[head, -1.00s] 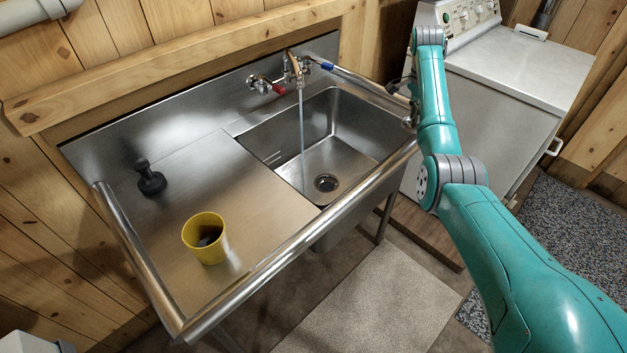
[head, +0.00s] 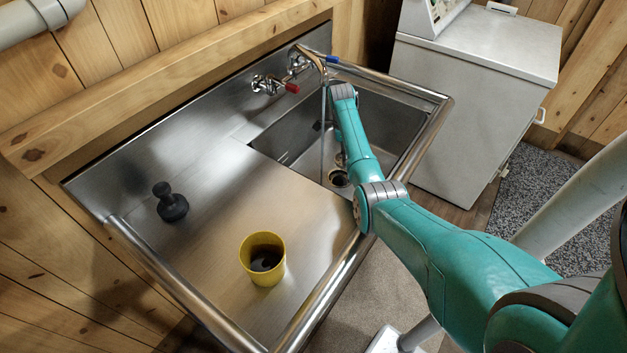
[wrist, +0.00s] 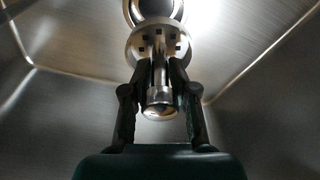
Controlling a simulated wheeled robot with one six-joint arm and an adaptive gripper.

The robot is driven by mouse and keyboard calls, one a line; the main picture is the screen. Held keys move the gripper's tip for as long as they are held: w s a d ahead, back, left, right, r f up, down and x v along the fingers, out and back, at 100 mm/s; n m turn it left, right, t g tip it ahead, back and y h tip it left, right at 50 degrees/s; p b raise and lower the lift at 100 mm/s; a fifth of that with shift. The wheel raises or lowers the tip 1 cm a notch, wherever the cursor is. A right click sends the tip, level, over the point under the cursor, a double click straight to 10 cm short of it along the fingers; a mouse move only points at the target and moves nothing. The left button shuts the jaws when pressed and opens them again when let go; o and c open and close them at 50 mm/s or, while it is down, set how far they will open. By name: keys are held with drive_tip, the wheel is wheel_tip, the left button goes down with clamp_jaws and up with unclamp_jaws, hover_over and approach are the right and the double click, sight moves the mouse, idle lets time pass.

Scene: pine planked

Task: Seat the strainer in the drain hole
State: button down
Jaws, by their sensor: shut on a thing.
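In the wrist view, my gripper (wrist: 159,72) is shut on the upright metal post of the strainer (wrist: 158,40), a round steel basket top with small square holes. The drain hole (wrist: 150,8) shows as a bright metal ring just beyond the strainer, cut off by the top edge. The strainer overlaps its near side, and I cannot tell whether they touch. In the head view, the drain (head: 340,180) shows at the basin floor beside my arm. My forearm reaches down into the sink basin (head: 385,120) and hides most of the gripper there.
A thin water stream falls from the faucet (head: 312,60) close to my arm. On the drainboard stand a yellow cup (head: 262,262) with something dark inside and a black knobbed stopper (head: 171,204). A steel rail (head: 330,275) edges the sink. A white appliance (head: 470,90) stands right.

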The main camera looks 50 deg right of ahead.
sight(341, 159)
drive_tip(key=f, duration=0.4)
drive_tip(key=a+f, duration=0.1)
drive_tip(key=f, duration=0.1)
drive_tip(key=shift+w+f, duration=0.1)
drive_tip(key=shift+w, duration=0.25)
drive_tip(key=shift+s+d+f, duration=0.1)
drive_tip(key=shift+f, duration=2.05)
drive_tip(key=shift+f, duration=0.1)
drive_tip(key=c, duration=0.9)
unclamp_jaws()
drive_tip(key=r, duration=0.4)
drive_tip(key=w+r, duration=0.1)
drive_tip(key=r, duration=0.3)
drive_tip(key=a+r, duration=0.1)
drive_tip(key=r, duration=0.3)
drive_tip(key=shift+w, duration=0.3)
